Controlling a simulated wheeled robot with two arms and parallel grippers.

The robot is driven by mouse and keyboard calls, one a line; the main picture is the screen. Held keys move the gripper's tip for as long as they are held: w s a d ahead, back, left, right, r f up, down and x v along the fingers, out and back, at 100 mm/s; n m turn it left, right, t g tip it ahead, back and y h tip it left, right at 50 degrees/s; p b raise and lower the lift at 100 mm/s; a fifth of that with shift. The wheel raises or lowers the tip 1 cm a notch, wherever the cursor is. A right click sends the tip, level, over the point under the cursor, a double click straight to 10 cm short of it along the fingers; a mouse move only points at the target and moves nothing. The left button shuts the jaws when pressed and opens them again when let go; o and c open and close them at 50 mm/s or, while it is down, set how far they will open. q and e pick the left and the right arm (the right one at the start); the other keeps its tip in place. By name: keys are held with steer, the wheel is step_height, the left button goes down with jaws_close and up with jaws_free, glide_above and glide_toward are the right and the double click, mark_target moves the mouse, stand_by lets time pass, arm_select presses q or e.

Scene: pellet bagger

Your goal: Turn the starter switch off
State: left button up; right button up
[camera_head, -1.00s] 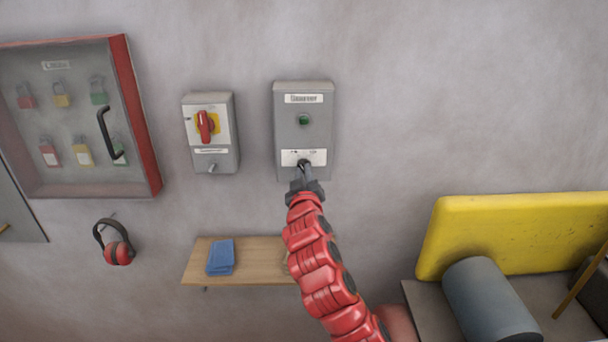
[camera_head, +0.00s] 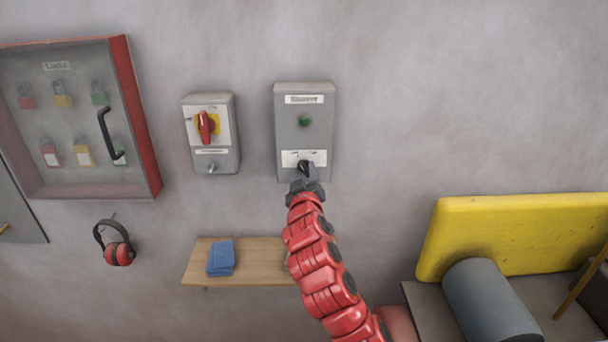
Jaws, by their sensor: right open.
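The starter box (camera_head: 292,140) is a grey wall box with a white name label at the top and a round green lamp or button (camera_head: 304,121). Near its bottom is a white plate (camera_head: 292,156) with small marks and a dark knob (camera_head: 303,166), the switch. My right gripper (camera_head: 305,172) is at the knob from below, its fingers around or right beside it, and hides part of it. The jaws are open. I cannot tell which way the knob points or whether the fingers touch it. My left gripper is out of view.
To the left is a grey box (camera_head: 228,151) with a red rotary handle (camera_head: 206,126). A padlock cabinet (camera_head: 141,120) hangs further left, with ear defenders (camera_head: 118,253) below. A wooden shelf (camera_head: 258,270) holds a blue cloth (camera_head: 221,258). A yellow guard (camera_head: 520,232) and grey roller (camera_head: 490,302) stand lower right.

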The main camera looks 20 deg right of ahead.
steer(key=p+v, duration=1)
steer(key=v, duration=0.7)
steer(key=shift+s, duration=0.25)
